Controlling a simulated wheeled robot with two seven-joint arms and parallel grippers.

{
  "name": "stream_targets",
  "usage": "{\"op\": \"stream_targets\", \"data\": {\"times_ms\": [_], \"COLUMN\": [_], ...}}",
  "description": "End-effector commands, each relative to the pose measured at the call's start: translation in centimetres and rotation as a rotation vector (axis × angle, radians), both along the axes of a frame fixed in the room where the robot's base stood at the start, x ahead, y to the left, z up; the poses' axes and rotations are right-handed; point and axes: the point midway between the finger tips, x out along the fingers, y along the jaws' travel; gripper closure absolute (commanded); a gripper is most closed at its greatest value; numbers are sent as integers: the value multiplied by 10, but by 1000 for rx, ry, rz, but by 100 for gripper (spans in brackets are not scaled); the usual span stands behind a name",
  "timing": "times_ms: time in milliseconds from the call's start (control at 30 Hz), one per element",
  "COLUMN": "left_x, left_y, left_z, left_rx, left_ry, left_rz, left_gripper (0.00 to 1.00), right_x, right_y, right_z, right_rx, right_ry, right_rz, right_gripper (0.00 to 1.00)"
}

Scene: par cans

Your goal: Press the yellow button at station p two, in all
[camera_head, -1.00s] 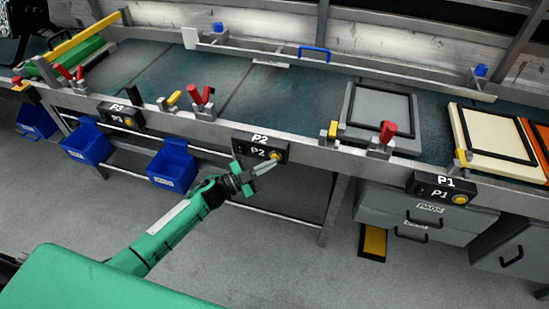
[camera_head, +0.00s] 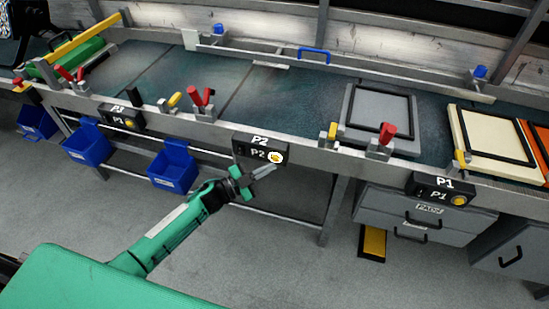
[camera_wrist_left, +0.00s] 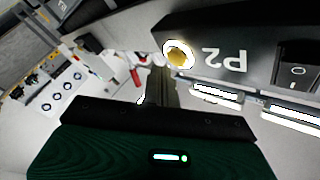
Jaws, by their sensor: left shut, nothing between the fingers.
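The P2 station box (camera_head: 245,153) is a black panel on the front rail of the line. Its yellow button (camera_head: 275,157) has a bright white lit ring. In the left wrist view the button (camera_wrist_left: 179,54) with its glowing ring sits on the box, beside upside-down P2 lettering. My left gripper (camera_head: 271,171) is shut and empty, with its tips just below the button. In the left wrist view the shut fingers (camera_wrist_left: 161,85) point up close to the button; they look slightly apart from it. My right gripper is not in view.
The P3 box (camera_head: 121,118) is to the left and the P1 box (camera_head: 442,191) to the right. Red and yellow clamps stand along the rail. A grey framed panel (camera_head: 377,118) lies on the belt. Blue bins (camera_head: 173,168) hang below. Floor in front is clear.

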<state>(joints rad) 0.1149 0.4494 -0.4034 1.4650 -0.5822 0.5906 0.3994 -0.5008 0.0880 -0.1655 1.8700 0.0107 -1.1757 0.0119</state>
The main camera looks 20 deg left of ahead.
Motion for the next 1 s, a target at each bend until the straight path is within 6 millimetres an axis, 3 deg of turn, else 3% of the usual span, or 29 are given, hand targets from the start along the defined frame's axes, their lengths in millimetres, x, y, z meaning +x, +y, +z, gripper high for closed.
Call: {"op": "stream_targets", "data": {"times_ms": [367,800,1000], "left_x": [-4,-44,-53], "left_y": [0,2,2], "left_z": [0,2,1], "left_rx": [0,-1,-1], "left_ry": [0,1,-1], "left_rz": [0,0,-1], "left_gripper": [100,100,100], "right_x": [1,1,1], "right_y": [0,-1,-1], "right_z": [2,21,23], "right_rx": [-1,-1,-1], "right_ry": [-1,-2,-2], "right_rz": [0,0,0], "right_gripper": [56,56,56]}}
